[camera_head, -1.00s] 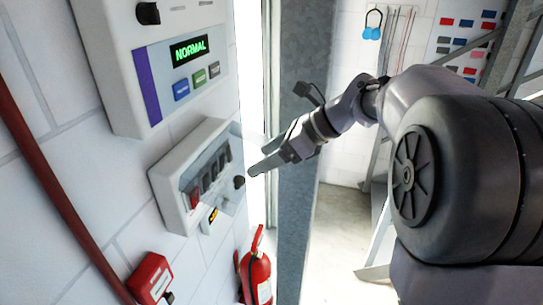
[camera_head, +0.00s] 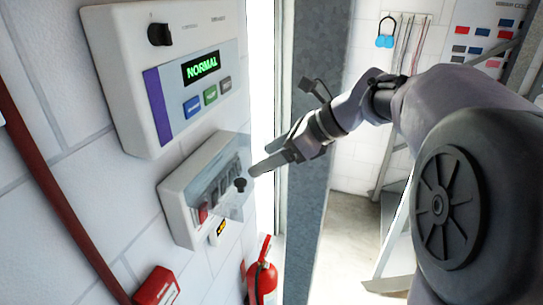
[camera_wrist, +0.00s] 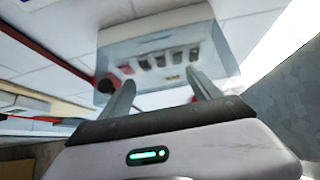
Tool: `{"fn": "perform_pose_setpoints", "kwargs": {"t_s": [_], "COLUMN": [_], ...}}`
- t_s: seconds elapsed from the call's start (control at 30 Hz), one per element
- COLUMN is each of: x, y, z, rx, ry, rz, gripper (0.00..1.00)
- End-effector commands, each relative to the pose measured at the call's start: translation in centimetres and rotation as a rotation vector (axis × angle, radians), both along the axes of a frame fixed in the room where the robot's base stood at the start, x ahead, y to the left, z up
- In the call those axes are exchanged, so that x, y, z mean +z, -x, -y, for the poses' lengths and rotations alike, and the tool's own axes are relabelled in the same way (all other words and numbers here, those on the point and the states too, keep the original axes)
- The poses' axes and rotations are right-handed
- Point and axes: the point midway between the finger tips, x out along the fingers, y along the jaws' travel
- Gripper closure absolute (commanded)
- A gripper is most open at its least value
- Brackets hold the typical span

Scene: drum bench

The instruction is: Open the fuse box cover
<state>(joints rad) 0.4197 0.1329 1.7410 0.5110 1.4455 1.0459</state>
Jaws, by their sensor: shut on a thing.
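The fuse box (camera_head: 178,215) is a light grey case on the white wall, with a row of dark switches and one red switch. My gripper (camera_head: 254,168) is shut on the cover by the knob; the exact contact is unclear. The switches show through the cover.
A control panel (camera_head: 120,75) with a green NORMAL display is mounted above the fuse box. A red box (camera_head: 157,287) and a fire extinguisher (camera_head: 262,280) are below. A red pipe (camera_head: 55,205) runs down the left wall. A grey post (camera_head: 310,200) stands right of the gripper.

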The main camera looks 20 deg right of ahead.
Motion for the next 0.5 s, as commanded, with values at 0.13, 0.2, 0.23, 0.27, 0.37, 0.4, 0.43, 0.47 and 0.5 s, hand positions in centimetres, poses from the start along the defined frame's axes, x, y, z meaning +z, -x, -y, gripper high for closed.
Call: {"fn": "perform_pose_setpoints", "kwargs": {"t_s": [0.13, 0.2, 0.23, 0.27, 0.37, 0.4, 0.43, 0.47, 0.5], "x": [0.09, 0.09, 0.08, 0.07, 0.04, 0.03, 0.02, 0.01, 0.01], "y": [-0.03, -0.03, -0.03, -0.02, -0.01, -0.01, -0.01, 0.0, 0.0], "z": [-0.17, -0.15, -0.14, -0.13, -0.1, -0.08, -0.08, -0.07, -0.06], "rx": [0.002, 0.002, 0.001, 0.001, 0.002, 0.002, 0.002, 0.002, 0.001], "ry": [-0.005, -0.006, -0.004, -0.004, -0.002, -0.002, -0.002, -0.002, -0.001], "rz": [0.001, 0.001, 0.001, 0.001, 0.0, 0.0, 0.0, 0.0, 0.0], "gripper": [1.0, 0.14, 0.08, 0.05, 0.05, 0.05, 0.05, 0.05, 0.05]}}
